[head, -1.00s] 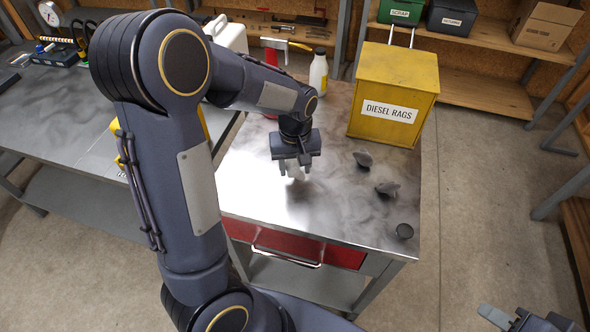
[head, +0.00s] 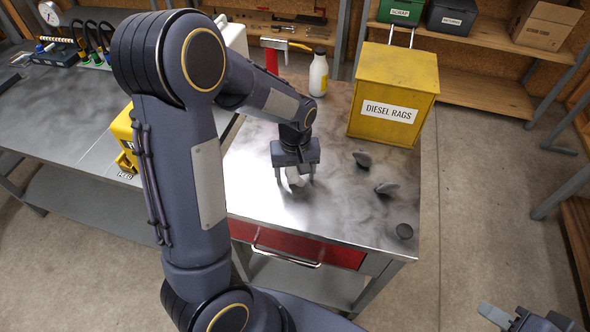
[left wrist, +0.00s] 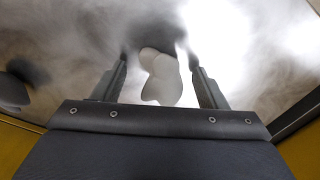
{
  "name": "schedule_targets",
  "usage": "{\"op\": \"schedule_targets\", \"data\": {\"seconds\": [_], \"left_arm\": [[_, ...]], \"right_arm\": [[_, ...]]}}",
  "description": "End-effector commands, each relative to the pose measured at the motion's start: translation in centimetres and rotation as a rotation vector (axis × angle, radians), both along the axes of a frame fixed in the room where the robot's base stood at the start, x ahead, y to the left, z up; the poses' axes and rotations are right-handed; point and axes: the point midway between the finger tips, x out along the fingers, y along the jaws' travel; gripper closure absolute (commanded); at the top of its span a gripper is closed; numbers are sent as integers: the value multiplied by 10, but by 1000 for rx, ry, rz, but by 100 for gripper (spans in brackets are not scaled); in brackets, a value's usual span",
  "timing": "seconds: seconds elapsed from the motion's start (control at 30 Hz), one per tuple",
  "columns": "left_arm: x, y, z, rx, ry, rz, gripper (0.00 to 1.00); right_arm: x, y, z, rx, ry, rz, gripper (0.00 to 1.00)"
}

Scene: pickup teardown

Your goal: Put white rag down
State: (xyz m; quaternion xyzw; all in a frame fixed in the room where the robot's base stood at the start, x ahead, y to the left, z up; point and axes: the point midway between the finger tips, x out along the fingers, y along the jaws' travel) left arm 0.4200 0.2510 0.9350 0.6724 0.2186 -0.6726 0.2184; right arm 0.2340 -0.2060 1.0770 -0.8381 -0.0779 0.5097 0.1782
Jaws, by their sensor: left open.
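The white rag (head: 296,177) is a small crumpled white lump at the metal table top (head: 330,205), under my left gripper. In the left wrist view the white rag (left wrist: 160,76) lies between the two fingers, with a gap showing on each side. My left gripper (head: 296,180) is open around it, and in the left wrist view its fingertips (left wrist: 158,60) point at the table. The gripper body partly hides the rag in the head view. My right gripper (head: 515,318) is at the bottom right edge, partly cut off, away from the table.
A yellow box labelled "DIESEL RAGS" (head: 392,85) stands at the table's back right. A white bottle (head: 318,75) stands behind. The table's front middle is clear.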

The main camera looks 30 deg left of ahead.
Motion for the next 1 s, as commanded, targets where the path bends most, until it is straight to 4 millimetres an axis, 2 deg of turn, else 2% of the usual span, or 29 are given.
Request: {"op": "schedule_targets", "data": {"seconds": [0.17,0.6,0.8,0.93,1.0], "left_arm": [[1,0,13,-1,-6,0,34],[1,0,101,-1,-6,1,34],[-1,0,121,-3,-4,-2,34],[-19,2,131,-59,-37,-34,34],[-40,1,138,-117,-82,-78,34]], "right_arm": [[0,0,1,0,0,0,64],[0,0,-4,0,0,0,64],[0,0,-5,0,0,0,64],[0,0,-5,0,0,0,64],[0,0,-5,0,0,0,64]]}}
